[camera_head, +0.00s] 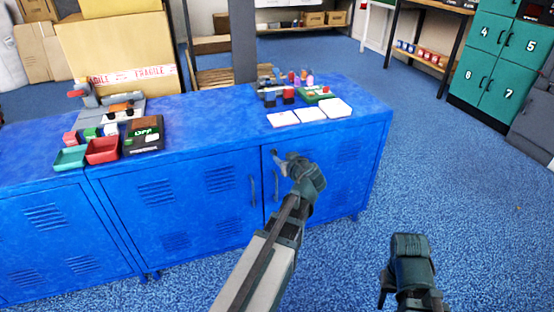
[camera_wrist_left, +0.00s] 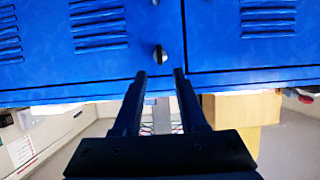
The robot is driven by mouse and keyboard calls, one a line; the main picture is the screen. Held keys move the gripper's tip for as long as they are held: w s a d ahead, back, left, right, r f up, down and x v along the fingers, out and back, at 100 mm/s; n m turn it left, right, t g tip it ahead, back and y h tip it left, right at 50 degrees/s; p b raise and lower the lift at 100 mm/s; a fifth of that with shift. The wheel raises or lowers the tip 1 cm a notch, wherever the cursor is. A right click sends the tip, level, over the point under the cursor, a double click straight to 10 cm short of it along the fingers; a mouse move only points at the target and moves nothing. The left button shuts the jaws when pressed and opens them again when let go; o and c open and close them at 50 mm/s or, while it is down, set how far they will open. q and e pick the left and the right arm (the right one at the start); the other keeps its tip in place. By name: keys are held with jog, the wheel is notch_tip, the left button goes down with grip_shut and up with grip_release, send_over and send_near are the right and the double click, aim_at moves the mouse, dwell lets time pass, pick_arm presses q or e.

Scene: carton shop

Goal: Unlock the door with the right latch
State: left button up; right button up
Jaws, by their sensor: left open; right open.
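The blue cabinet (camera_head: 180,215) has several vented doors; the right door (camera_head: 335,175) carries a dark vertical handle (camera_head: 276,186). My left gripper (camera_head: 283,157) is at the upper left part of this door, just below the top's front edge. In the left wrist view a small round latch (camera_wrist_left: 160,55) with a dark centre sits on a blue panel. My left gripper (camera_wrist_left: 161,74) is open there, its fingers pointing at the latch, with nothing visible between them. In the head view I cannot make out the latch. My right gripper (camera_head: 405,275) is open, away from the cabinet, above the floor.
Red and teal bins (camera_head: 103,150), a dark box and tools stand on the left of the cabinet top. White cards (camera_head: 311,112) and small items lie on its right. A large carton (camera_head: 118,50) stands behind. Teal numbered lockers (camera_head: 497,65) are far right. Blue floor (camera_head: 450,190) right of the cabinet is clear.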

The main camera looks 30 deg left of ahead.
aim_at(276, 154)
pick_arm(q)
jog(key=b+x, duration=0.2)
jog(key=x, duration=0.4)
jog(key=shift+w+a+f, duration=0.15)
jog(key=shift+c, duration=0.2)
grip_shut()
